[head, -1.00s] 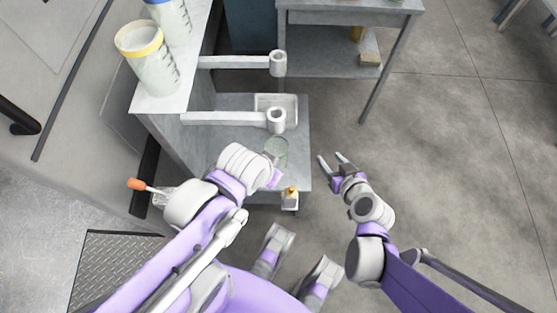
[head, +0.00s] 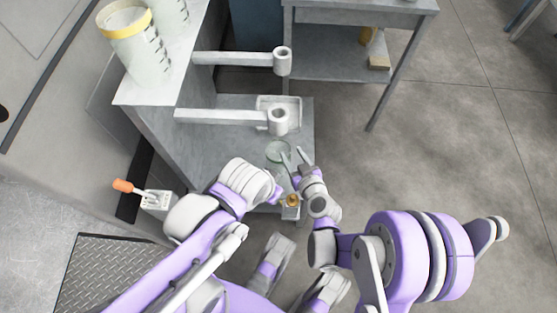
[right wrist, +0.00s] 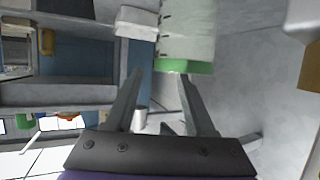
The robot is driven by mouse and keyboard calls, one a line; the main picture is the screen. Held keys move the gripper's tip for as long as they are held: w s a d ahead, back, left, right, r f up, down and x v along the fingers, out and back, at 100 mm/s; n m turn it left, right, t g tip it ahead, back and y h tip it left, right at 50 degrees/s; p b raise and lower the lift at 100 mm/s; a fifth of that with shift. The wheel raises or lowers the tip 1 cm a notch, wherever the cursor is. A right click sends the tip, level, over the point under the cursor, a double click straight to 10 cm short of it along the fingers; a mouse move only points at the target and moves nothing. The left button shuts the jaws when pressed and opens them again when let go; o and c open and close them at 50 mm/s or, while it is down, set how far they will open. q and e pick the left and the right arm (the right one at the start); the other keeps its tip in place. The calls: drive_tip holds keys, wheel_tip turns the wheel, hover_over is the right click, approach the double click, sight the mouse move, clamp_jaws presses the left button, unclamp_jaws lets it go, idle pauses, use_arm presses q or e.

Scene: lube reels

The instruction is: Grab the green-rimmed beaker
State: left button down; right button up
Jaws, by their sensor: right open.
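The green-rimmed beaker (head: 278,150) stands on the low grey shelf, partly overlapped by my right gripper (head: 292,153). In the right wrist view the beaker (right wrist: 187,35) shows its pale body and bright green rim ahead of the fingers. My right gripper (right wrist: 160,74) is open and empty. Its right fingertip overlaps the green rim in the picture, and the beaker is not centred between the fingers. My left gripper (head: 275,191) is just left of the right one; only its purple base shows, and its fingers are hidden.
Two pale arms with ring ends (head: 277,121) reach over the shelf (head: 300,125). A white tray (head: 290,102) lies behind the beaker. A yellow-rimmed beaker (head: 127,45) stands on the upper counter. Open floor lies to the right.

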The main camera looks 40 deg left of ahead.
sight(285, 144)
drive_tip(key=x, duration=0.4)
drive_tip(key=shift+a+f, duration=0.1)
drive_tip(key=shift+a, duration=0.25)
clamp_jaws()
idle(1.0)
